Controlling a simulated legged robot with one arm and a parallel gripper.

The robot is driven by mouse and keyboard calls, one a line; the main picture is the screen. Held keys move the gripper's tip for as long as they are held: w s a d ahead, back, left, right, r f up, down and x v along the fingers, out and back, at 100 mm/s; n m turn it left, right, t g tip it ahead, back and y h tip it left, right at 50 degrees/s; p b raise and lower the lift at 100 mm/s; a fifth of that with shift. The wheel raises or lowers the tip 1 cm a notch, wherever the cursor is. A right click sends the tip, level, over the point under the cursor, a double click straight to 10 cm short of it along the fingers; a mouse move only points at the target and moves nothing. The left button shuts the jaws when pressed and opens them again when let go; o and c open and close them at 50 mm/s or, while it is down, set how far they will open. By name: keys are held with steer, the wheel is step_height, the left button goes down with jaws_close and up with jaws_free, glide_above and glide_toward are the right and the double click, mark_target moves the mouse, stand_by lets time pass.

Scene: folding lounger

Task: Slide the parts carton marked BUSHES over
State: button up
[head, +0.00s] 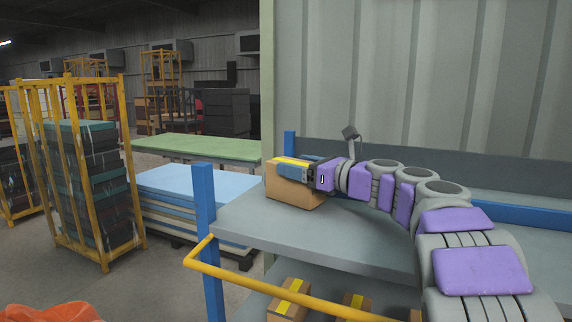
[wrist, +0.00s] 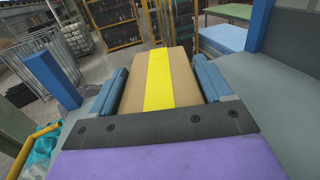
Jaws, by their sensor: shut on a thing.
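A brown carton with a yellow tape stripe (head: 291,190) sits on the grey shelf top (head: 350,232), near its left end. No marking such as BUSHES can be read on it. My gripper (head: 290,168) reaches in from the right and is shut on the carton. In the wrist view the carton (wrist: 184,82) lies between the two blue fingers of my gripper (wrist: 162,90), one along each side. The carton's lower part is hidden in the wrist view.
A blue post (head: 208,240) and a yellow rail (head: 270,285) border the shelf's front left. More taped cartons (head: 289,298) stand on the level below. A corrugated wall (head: 420,75) rises behind. The shelf front is clear.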

steer(key=shift+d, duration=0.85)
steer(key=o, duration=1.2)
steer(key=shift+w+d+f, duration=0.15)
steer(key=shift+w+d, duration=0.2)
steer(key=shift+d, duration=0.05)
steer(key=shift+s+d, duration=0.3)
steer(key=shift+s, duration=0.05)
steer(key=v, duration=0.8)
steer(key=b+v, duration=0.1)
steer(key=v, duration=0.6)
steer(key=shift+d, duration=0.5)
steer(key=shift+s+d, duration=0.2)
steer(key=shift+s, duration=0.15)
steer(key=shift+a, duration=0.1)
